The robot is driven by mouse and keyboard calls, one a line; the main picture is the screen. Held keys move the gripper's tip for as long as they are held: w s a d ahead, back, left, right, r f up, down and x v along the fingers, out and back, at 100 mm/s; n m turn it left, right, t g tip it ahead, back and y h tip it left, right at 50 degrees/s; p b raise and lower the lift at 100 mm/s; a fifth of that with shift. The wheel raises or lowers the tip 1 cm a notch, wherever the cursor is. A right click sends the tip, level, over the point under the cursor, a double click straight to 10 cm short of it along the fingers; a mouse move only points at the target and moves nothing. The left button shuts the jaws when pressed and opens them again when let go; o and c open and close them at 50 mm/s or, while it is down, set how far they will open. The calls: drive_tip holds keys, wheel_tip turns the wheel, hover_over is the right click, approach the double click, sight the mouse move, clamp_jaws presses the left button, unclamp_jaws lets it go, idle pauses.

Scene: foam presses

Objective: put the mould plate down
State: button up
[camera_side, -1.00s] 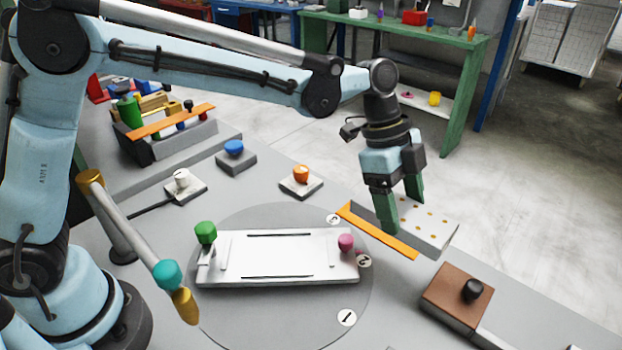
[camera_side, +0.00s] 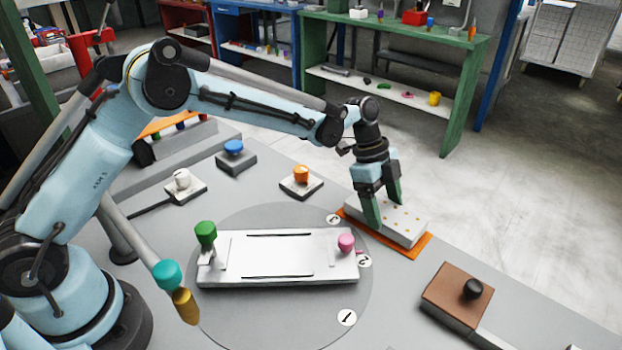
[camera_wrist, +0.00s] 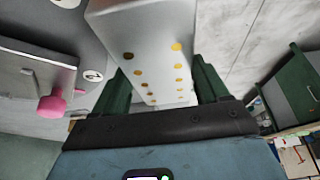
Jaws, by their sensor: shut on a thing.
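The mould plate (camera_side: 408,223) is a pale grey block with rows of small orange dots. My gripper (camera_side: 384,208) is shut on it, with one green finger on each side. In the side view the plate lies level over an orange pad (camera_side: 424,246), whose edges show around it. The plate is very low; I cannot tell whether it touches the pad. In the wrist view the plate (camera_wrist: 150,35) runs away between the two green fingers (camera_wrist: 162,88).
A round turntable (camera_side: 285,320) carries a white plate (camera_side: 280,255) with green and pink knobs, left of the pad. A brown block (camera_side: 455,300) with a black knob stands at the front right. An orange button (camera_side: 300,174) is behind left. A teal-and-gold-ended rod (camera_side: 140,245) stands front left.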

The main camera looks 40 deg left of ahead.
drive_tip(key=shift+f, duration=0.3)
drive_tip(key=o, duration=1.5)
drive_tip(key=s+a+r+n+t+y, duration=0.1)
drive_tip(key=s+a+r+n, duration=0.25)
drive_tip(key=r, duration=0.45)
drive_tip(key=s+a+r+n+t, duration=0.1)
drive_tip(key=s+a+r+n, duration=0.1)
drive_tip(key=a+r, duration=0.45)
drive_tip(key=s+a+n+t+y, duration=0.1)
drive_tip(key=s+a+n, duration=0.1)
drive_tip(key=s+n, duration=0.2)
drive_tip(key=s+a+f+n+t+y, duration=0.1)
drive_tip(key=s+a+n+t, duration=0.1)
drive_tip(key=s, duration=0.4)
drive_tip(key=s+a+f+n+t+y, duration=0.1)
drive_tip(key=s+a+n+t, duration=0.1)
drive_tip(key=s+a+n, duration=0.2)
drive_tip(key=shift+s+f+n, duration=0.1)
drive_tip(key=shift+s+n, duration=0.9)
drive_tip(key=shift+n, duration=0.25)
